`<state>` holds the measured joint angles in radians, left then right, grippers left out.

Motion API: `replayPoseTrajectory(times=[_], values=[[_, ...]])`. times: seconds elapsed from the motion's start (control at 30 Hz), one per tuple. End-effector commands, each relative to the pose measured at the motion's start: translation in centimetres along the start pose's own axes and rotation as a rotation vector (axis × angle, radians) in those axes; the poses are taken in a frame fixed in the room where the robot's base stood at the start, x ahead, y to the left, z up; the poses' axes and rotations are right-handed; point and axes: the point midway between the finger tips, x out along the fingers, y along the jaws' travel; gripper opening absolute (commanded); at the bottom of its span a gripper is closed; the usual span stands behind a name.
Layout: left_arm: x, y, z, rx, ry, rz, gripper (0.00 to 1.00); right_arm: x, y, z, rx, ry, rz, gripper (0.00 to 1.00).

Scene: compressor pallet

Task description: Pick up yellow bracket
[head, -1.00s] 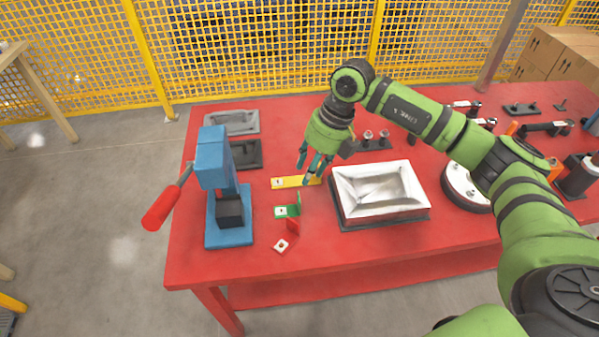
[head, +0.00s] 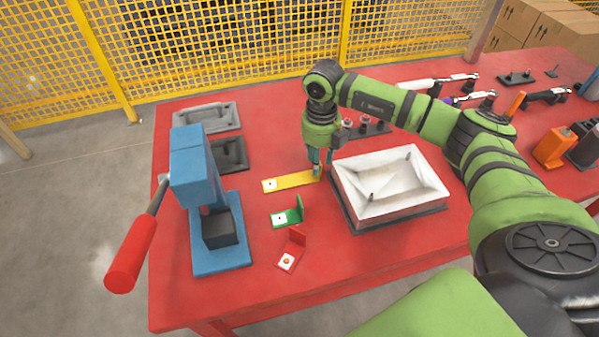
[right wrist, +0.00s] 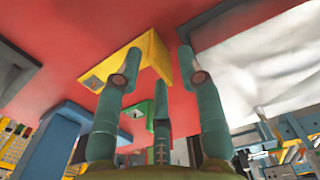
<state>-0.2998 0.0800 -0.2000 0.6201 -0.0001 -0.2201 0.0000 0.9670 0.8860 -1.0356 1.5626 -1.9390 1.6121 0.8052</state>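The yellow bracket (head: 288,182) lies on the red table, its upright end to the right. In the right wrist view the yellow bracket (right wrist: 112,72) has its upright end between and beyond my spread fingers. My right gripper (head: 318,168) points down at that right end, and its fingers partly hide it. The right gripper (right wrist: 160,82) is open, with its teal fingers apart; contact with the bracket cannot be told. My left gripper is not in view.
A green bracket (head: 287,218) and a red bracket (head: 290,252) lie nearer the front. A white tray (head: 424,183) stands close on the right, and a blue press (head: 190,165) with a red handle on the left. Grey trays (head: 206,117) lie behind.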

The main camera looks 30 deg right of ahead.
Motion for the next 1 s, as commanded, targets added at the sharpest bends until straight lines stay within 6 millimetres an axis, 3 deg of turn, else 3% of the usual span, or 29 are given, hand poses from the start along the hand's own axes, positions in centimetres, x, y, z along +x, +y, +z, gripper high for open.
replayPoseTrajectory(times=[0.13,0.37,0.47,0.5,1.0], values=[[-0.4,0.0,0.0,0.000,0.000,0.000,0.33,1.4,0.1,0.0,0.000,0.000,0.002,0.39],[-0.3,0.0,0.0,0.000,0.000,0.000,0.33,1.6,0.1,0.0,-0.002,-0.002,0.003,0.39],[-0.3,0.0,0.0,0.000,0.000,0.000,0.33,1.6,0.2,0.0,-0.002,-0.002,0.003,0.07],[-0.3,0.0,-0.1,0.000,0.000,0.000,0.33,1.6,0.1,0.0,-0.002,-0.002,0.003,0.00],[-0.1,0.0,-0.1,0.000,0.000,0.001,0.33,1.1,0.1,0.1,-0.001,-0.005,0.003,0.00]])
